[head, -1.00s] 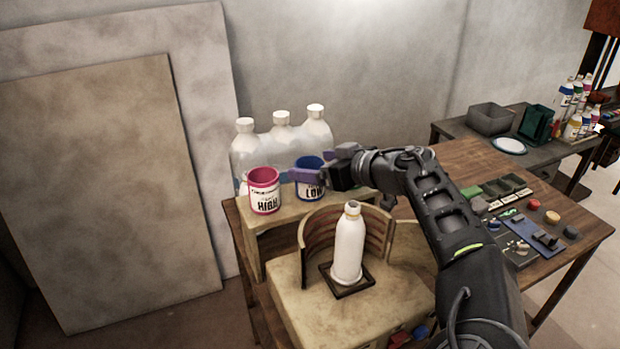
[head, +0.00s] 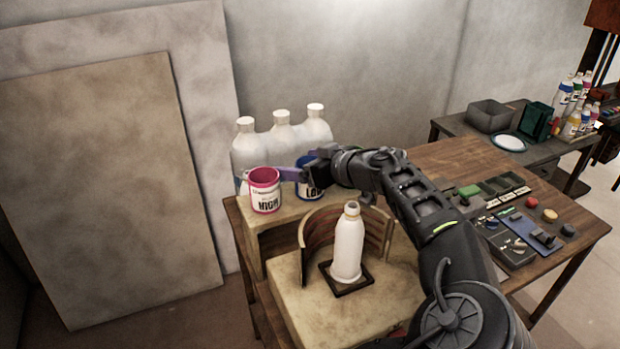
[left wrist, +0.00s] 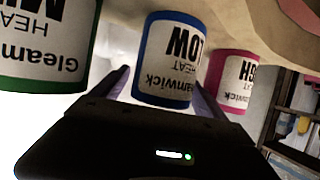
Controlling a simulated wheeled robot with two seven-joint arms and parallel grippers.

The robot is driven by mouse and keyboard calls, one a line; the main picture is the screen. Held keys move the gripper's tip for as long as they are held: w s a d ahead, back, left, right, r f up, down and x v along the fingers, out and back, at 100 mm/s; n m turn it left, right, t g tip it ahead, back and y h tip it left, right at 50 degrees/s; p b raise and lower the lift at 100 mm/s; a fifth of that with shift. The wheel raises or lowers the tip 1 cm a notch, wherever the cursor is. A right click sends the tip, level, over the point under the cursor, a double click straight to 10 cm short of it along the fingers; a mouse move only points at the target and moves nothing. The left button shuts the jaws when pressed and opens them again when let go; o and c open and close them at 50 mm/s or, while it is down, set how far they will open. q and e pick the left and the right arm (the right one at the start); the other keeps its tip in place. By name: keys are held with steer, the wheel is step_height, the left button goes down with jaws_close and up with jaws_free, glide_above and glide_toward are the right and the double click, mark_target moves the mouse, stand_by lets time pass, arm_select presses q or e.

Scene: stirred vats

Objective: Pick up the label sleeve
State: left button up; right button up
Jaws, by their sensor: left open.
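Three label sleeves show. The pink HIGH sleeve (head: 265,192) stands on the stone ledge and also shows in the left wrist view (left wrist: 232,82). The blue LOW sleeve (head: 309,191) stands to its right, partly behind my left gripper (head: 306,162). In the left wrist view, the blue sleeve (left wrist: 168,60) sits between the two open purple fingers; I cannot tell whether they touch it. A green-edged sleeve (left wrist: 45,40) stands on the other side, cut off by the picture's edge; my arm hides it in the head view. My right gripper is not in view.
Several clear bottles (head: 282,140) stand behind the sleeves. A white bottle (head: 348,245) stands on a dark square base before a curved wooden guard (head: 321,229). A wooden table (head: 450,160) with caps and trays lies to the right. Boards (head: 110,190) lean at the left wall.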

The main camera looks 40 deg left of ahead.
arm_select(q)
steer(key=c, duration=0.8)
steer(key=shift+c, duration=0.2)
step_height(320, 180, up, 10)
steer(key=b, duration=0.1)
stand_by(0.6)
